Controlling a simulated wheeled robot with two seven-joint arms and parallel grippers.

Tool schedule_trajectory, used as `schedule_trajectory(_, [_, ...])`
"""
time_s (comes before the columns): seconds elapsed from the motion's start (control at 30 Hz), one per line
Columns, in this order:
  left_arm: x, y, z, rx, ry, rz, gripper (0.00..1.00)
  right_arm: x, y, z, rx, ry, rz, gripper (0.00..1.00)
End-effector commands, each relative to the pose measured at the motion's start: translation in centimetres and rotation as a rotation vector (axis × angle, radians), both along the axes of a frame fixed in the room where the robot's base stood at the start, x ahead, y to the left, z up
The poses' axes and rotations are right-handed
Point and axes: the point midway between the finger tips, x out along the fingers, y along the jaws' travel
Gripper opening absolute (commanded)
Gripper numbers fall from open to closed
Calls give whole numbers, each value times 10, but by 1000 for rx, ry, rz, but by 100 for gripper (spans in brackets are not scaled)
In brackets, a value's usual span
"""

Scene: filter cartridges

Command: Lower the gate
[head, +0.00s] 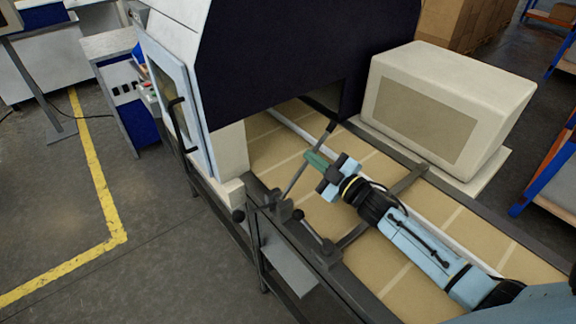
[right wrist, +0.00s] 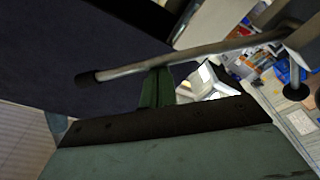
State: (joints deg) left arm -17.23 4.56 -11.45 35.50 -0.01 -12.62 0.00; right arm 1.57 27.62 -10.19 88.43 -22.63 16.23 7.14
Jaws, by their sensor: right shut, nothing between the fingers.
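A thin grey lever rod (head: 296,176) with a black tip rises at a slant from a bracket (head: 284,209) on the conveyor's front rail. No separate gate panel can be made out clearly. My right gripper (head: 314,158), with green fingers, is shut and empty beside the rod's upper part. In the right wrist view the rod (right wrist: 205,52) runs across just beyond the green fingertips (right wrist: 157,75). Whether they touch it, I cannot tell. My left gripper is not in view.
A dark machine housing (head: 300,45) stands over the tan conveyor (head: 272,148). A pale box (head: 440,105) stands behind the belt. Short black-knobbed handles (head: 314,232) sit on the front rail. A windowed door (head: 180,105) is at the left.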

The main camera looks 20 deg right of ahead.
Motion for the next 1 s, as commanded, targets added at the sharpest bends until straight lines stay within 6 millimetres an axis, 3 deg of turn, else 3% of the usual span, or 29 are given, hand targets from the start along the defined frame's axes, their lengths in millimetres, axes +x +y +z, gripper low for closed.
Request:
schedule_trajectory(0.5, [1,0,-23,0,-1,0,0,9,-31,-39,320,89,0,0])
schedule_trajectory(1.0, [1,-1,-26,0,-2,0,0,10,-34,-45,377,104,1,0])
